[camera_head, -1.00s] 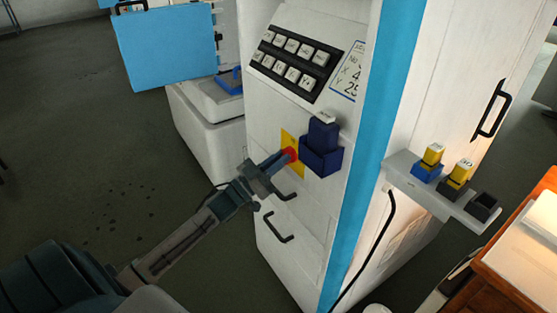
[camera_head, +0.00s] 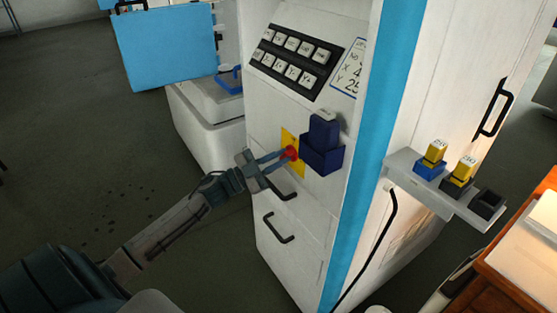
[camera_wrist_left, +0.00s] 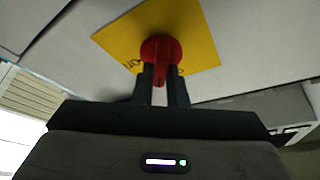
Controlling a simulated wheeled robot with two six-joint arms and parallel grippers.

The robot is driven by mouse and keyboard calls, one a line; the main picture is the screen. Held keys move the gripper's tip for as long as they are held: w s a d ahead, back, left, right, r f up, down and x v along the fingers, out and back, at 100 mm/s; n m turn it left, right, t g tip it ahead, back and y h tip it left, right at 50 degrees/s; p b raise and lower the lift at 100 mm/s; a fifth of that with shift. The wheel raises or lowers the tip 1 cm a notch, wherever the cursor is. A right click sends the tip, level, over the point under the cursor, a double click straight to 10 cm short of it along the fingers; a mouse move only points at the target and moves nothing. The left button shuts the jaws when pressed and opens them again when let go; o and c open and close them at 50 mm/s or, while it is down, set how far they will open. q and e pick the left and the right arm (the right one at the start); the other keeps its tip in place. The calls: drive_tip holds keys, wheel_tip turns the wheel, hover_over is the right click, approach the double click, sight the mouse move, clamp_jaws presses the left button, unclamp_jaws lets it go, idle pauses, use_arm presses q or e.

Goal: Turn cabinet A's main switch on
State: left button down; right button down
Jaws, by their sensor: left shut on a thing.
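The main switch (camera_head: 291,153) is a red rotary knob on a yellow plate (camera_head: 289,139) on the front of the white cabinet (camera_head: 270,130). My left gripper (camera_head: 279,160) reaches it from the left and is shut on the knob. In the left wrist view the red knob (camera_wrist_left: 161,50) sits between the two dark fingers (camera_wrist_left: 163,85), its handle pointing down toward the gripper. The yellow plate (camera_wrist_left: 205,40) carries dark lettering, partly covered by the knob and fingers. My right gripper does not show.
A dark blue box (camera_head: 321,158) juts out just right of the switch. Black handles (camera_head: 280,228) sit below it, and a keypad (camera_head: 296,60) above. A side shelf (camera_head: 440,195) holds yellow-topped blocks. A wooden table (camera_head: 520,270) stands at the right.

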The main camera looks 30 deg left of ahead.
use_arm(q)
drive_tip(key=m+g, duration=0.1)
drive_tip(key=m, duration=0.2)
drive_tip(key=shift+m+h, duration=0.4)
drive_tip(key=shift+r+m+g, duration=0.1)
drive_tip(key=shift+m+g, duration=0.6)
drive_tip(key=shift+m, duration=0.4)
drive_tip(key=shift+m+g+y+p, duration=0.2)
drive_tip(key=shift+m+g+p, duration=0.3)
drive_tip(key=shift+m, duration=1.15)
drive_tip(key=shift+m+g+y+p, duration=0.25)
drive_tip(key=shift+m+g, duration=0.45)
drive_tip(key=shift+m, duration=0.95)
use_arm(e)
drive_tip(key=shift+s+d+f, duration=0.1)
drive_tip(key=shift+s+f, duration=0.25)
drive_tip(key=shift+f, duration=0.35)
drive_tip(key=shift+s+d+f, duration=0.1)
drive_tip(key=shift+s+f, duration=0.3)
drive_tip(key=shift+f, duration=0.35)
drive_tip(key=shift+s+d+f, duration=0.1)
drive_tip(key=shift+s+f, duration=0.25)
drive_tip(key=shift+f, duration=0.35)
use_arm(q)
drive_tip(key=c, duration=1.5)
unclamp_jaws()
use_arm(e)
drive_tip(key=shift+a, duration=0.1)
use_arm(q)
drive_tip(key=shift+o, duration=0.2)
